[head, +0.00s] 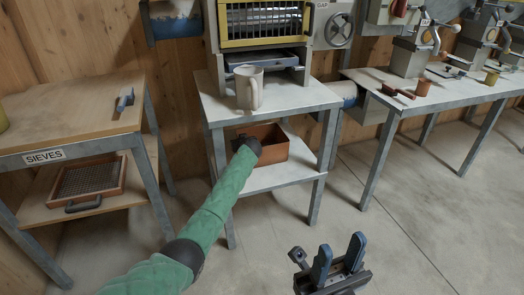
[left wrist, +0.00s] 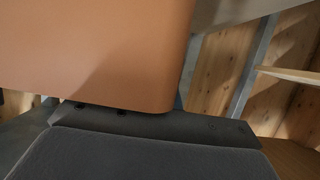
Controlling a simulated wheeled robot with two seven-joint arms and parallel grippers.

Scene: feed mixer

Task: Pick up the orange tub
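The orange tub (head: 276,152) stands on the lower shelf of the middle table, under the tabletop. My left arm reaches in from below with its dark wrist end, the left gripper (head: 246,146), at the tub's left side. The wrist covers part of the tub, and the fingers cannot be made out. In the left wrist view the tub's orange wall (left wrist: 95,50) fills the upper left, very close to the dark gripper body. Whether the fingers close on it does not show. My right gripper (head: 339,262) is open and empty above the floor, its blue fingers apart.
A pale mug (head: 249,88) stands on the middle table (head: 212,108) in front of the yellow-framed machine (head: 266,25). The sieves table (head: 70,115) is left, with a framed sieve (head: 88,184) below. A workbench (head: 440,98) with tools stands right. The floor in front is clear.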

